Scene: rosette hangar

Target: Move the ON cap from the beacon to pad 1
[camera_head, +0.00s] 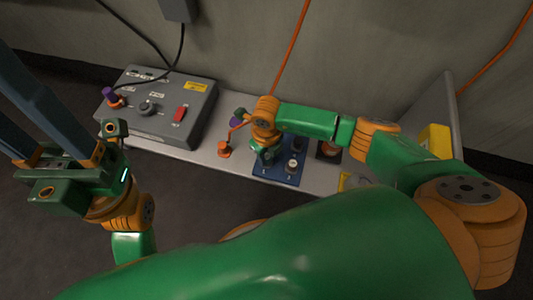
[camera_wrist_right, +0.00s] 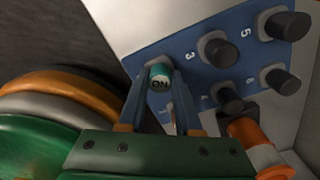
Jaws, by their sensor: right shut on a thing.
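The ON cap (camera_wrist_right: 159,76) is a small teal cylinder with a pale face marked "ON", seen in the right wrist view. My right gripper (camera_wrist_right: 155,88) is shut on it, one finger on each side. The cap is at the blue board (camera_wrist_right: 178,68), in front of a grey round seat at the end of the row beside the 3. Whether it touches the seat I cannot tell. The 1 label is not readable. In the head view my right gripper (camera_head: 264,155) is over the blue board (camera_head: 280,177). My left gripper (camera_head: 40,150) is open and empty. I cannot identify the beacon with certainty.
Several dark pegs, such as the one by the 3 (camera_wrist_right: 216,48), stand on the board close to the gripper. A grey control box (camera_head: 160,105) with a red switch stands left on the bench. An orange-based post (camera_head: 224,149) stands just left of the board.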

